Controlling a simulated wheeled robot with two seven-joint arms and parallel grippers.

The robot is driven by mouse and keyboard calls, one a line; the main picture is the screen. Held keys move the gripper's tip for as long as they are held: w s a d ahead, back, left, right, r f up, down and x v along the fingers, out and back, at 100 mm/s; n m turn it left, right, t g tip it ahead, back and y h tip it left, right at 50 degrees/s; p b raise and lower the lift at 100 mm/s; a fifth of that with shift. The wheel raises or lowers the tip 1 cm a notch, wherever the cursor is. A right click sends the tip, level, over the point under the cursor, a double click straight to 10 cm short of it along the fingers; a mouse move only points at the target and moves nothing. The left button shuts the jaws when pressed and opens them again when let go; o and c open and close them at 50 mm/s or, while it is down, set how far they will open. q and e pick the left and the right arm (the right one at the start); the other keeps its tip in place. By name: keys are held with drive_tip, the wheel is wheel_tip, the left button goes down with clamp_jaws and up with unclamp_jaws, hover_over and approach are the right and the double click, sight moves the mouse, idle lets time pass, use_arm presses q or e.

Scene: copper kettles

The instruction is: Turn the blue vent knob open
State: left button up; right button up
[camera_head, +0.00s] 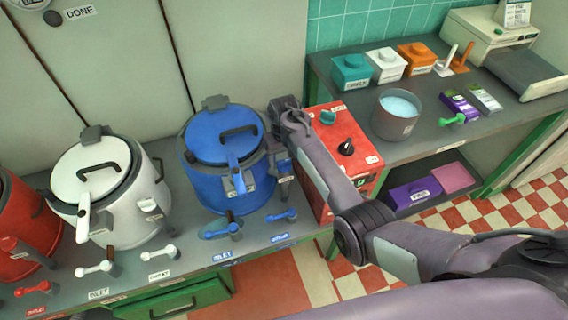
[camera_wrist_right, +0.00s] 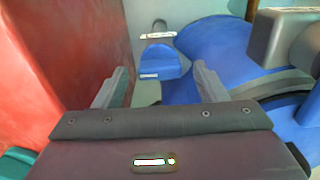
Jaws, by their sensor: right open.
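The blue kettle (camera_head: 222,150) stands on the grey counter with its lid closed. In the right wrist view its blue body (camera_wrist_right: 215,50) fills the right side. A small blue part with a pale label, which looks like the vent knob (camera_wrist_right: 155,60), shows low between my right fingertips (camera_wrist_right: 160,72). The fingers are open, one on each side in the picture; I cannot tell whether they touch it. In the head view my right gripper (camera_head: 284,122) reaches down between the blue kettle and the red box, and its fingers are mostly hidden. My left gripper is not in view.
The red box (camera_head: 355,138) with knobs stands close right of the gripper; its red side (camera_wrist_right: 60,50) shows in the wrist view. A white kettle (camera_head: 115,200) stands left. Blue levers (camera_head: 222,230) sit at the counter front. A side shelf holds a grey pot (camera_head: 396,120).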

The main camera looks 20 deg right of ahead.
drive_tip(key=shift+f, duration=0.15)
drive_tip(key=shift+c, duration=0.4)
drive_tip(key=c, duration=0.9)
